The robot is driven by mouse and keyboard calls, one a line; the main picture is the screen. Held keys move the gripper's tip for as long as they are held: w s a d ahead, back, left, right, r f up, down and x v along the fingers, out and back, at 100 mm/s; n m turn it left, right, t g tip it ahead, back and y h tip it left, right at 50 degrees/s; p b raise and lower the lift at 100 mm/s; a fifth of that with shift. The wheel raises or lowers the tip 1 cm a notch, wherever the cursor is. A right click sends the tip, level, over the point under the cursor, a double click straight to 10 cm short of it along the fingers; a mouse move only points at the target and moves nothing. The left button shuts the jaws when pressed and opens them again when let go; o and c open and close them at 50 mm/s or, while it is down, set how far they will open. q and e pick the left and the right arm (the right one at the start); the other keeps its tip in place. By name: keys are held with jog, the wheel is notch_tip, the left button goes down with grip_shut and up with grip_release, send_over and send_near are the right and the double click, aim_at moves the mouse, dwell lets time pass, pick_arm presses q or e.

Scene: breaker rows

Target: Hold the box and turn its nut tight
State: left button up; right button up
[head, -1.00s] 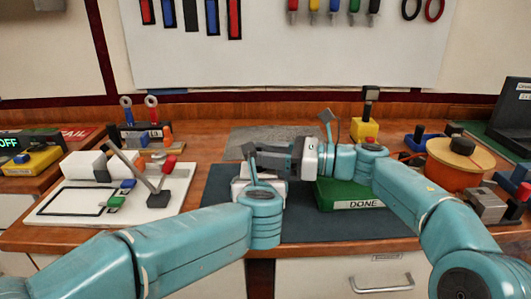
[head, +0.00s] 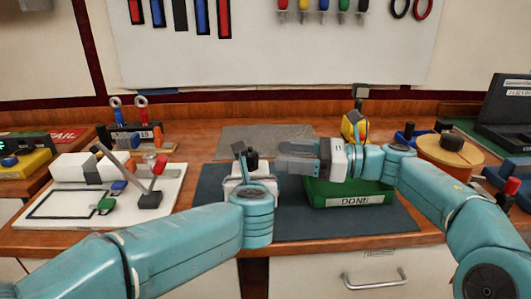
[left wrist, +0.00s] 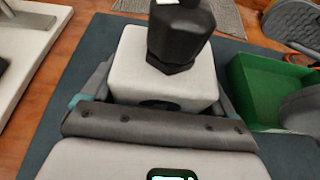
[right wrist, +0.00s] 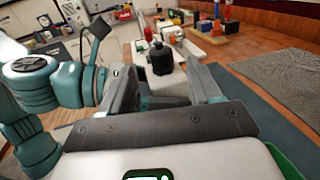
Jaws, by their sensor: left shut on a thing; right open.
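The white box (left wrist: 165,72) stands on the dark mat (head: 290,222), its black nut (left wrist: 181,30) upright on top. In the head view the nut (head: 252,160) shows above the box, which my left arm partly hides. My left gripper (head: 243,178) is shut on the box, one finger on each side in the left wrist view. My right gripper (head: 290,156) is open and empty, just right of the nut and apart from it. In the right wrist view the nut (right wrist: 161,59) shows between and beyond the open fingers. How tight the nut sits cannot be told.
A green tray marked DONE (head: 350,197) stands right of the box, below my right gripper. A white board with a lever clamp (head: 150,195) lies left. A grey mat (head: 265,138) lies behind. An orange spool (head: 450,155) stands at the right.

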jog(key=v, duration=0.5)
